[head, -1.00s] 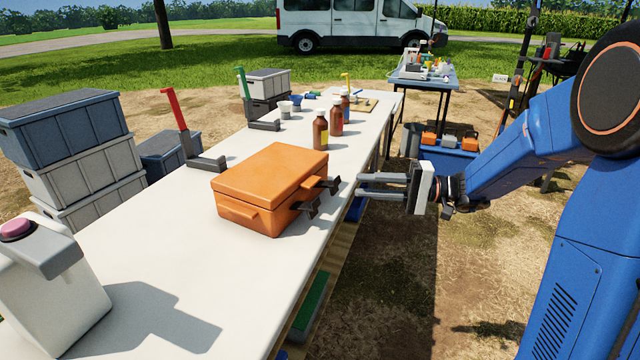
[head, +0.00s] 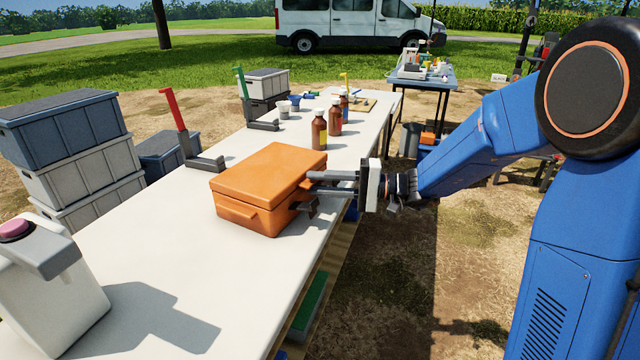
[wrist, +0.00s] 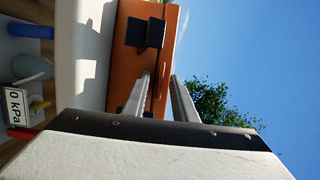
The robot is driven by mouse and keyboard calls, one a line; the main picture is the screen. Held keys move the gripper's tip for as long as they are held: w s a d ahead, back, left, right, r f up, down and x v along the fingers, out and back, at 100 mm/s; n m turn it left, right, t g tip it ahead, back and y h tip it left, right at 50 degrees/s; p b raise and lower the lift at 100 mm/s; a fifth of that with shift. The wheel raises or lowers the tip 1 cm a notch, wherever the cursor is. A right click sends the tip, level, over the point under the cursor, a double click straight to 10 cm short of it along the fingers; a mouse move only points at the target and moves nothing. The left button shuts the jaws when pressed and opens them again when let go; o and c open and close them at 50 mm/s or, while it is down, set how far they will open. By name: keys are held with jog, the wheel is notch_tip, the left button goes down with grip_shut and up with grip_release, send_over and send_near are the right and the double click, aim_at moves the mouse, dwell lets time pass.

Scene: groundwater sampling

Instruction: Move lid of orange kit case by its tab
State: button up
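The orange kit case (head: 262,182) sits on the white table with its lid (head: 270,168) down; its orange side also shows in the wrist view (wrist: 127,75). Two dark tabs were on its right side. The nearer tab (head: 305,207) shows below my gripper, and a dark tab (wrist: 146,33) shows beyond the fingers in the wrist view. My gripper (head: 309,183) is level at the case's right side, near the farther tab. Its fingers (wrist: 160,76) are apart, one on each side of the lid seam region. Whether they touch the tab is hidden.
Brown bottles (head: 319,130) stand behind the case. A red-handled stand (head: 190,140) is at its left and a white container with a pink cap (head: 50,280) is at front left. The table's (head: 170,255) middle front is clear.

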jog(key=shift+c, duration=0.3)
grip_shut()
dwell(1.2)
